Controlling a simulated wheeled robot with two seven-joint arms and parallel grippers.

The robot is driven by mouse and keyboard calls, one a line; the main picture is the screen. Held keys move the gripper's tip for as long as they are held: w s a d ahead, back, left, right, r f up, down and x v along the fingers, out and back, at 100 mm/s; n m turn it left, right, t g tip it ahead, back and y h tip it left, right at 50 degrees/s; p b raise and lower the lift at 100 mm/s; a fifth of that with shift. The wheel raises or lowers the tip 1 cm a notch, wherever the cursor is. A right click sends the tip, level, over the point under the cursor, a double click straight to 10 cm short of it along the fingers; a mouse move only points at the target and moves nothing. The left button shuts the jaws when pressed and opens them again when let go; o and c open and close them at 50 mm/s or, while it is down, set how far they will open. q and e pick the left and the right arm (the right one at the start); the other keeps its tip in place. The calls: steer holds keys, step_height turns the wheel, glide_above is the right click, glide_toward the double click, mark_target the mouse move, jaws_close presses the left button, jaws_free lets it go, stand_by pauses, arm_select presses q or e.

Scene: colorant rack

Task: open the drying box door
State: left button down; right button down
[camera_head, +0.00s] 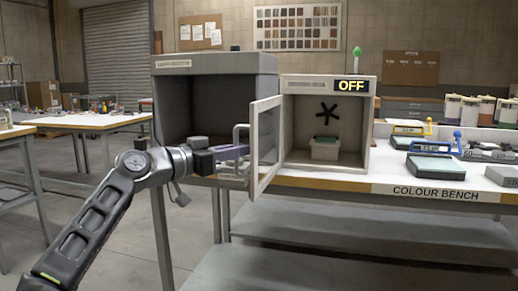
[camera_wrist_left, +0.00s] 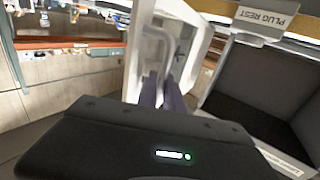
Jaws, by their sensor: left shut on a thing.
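The drying box (camera_head: 373,130) is a pale cabinet with an "OFF" sign on the colour bench. Its framed, glazed door (camera_head: 265,188) stands open, swung out toward me on its left side. A pale bar handle (camera_head: 238,130) sits on the door's outer face; it also shows in the wrist view (camera_wrist_left: 166,42). My left gripper (camera_head: 243,151) has its purple fingers shut on this handle; the fingers also show in the wrist view (camera_wrist_left: 160,92). My right gripper is out of view.
A grey open-front booth (camera_head: 213,64) stands left of the drying box, behind my left gripper. To the right, the bench (camera_head: 440,192) carries scales (camera_head: 435,167) and several tubs. Another table (camera_head: 92,121) is at the left. The floor between is clear.

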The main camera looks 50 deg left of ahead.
arm_select(q)
steer(key=shift+s+a+r+h, duration=0.1)
steer(key=shift+a+r+h, duration=0.05)
steer(key=shift+a+h, duration=0.15)
steer(key=shift+d, duration=0.1)
steer(key=c, duration=1.5)
jaws_free()
steer(key=s, duration=0.7)
steer(key=shift+s+d+p, duration=0.2)
steer(key=shift+s+p, duration=0.15)
steer(key=shift+p, duration=0.05)
